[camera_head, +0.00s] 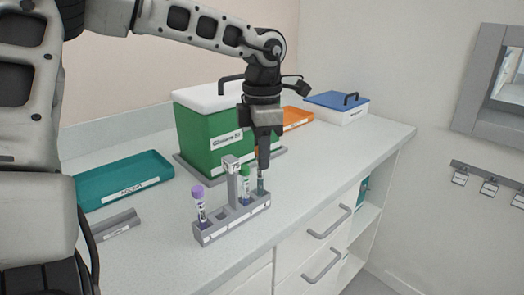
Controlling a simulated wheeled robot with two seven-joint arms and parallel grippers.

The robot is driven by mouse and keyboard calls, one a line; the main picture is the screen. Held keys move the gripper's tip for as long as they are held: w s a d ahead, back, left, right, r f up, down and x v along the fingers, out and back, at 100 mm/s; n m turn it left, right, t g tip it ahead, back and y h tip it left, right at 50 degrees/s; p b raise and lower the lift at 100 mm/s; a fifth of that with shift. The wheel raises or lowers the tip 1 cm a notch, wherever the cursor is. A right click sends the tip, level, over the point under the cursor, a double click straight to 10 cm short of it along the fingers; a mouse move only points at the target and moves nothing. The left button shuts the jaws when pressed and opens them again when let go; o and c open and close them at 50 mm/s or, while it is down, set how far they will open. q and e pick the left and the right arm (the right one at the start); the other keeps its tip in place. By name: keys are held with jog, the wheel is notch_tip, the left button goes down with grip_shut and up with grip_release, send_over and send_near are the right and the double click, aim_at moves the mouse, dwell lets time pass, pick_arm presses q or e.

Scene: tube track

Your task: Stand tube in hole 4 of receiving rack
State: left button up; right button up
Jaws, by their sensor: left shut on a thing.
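The grey receiving rack (232,222) stands on the counter near its front edge, with a small sign on a post. A purple-capped tube (201,208) stands at its left end and a green-capped tube (245,187) stands right of the middle. An empty hole shows between them. My left gripper (263,168) points down over the rack's right end, shut on a tube (261,185). That tube is upright, its top largely hidden by the fingers. Its lower end is at the rightmost hole; I cannot tell how deep it sits. My right gripper is not in view.
A green box (204,138) with a white lid stands behind the rack. A teal tray (124,181) and a small grey holder (115,225) lie to the left. An orange tray (297,118) and a blue-lidded box (337,107) are farther back. Counter right of the rack is clear.

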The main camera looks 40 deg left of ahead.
pick_arm(q)
jog(key=shift+f, duration=0.15)
jog(key=shift+f+b, duration=0.5)
jog(key=shift+b, duration=0.1)
jog(key=o, duration=0.8)
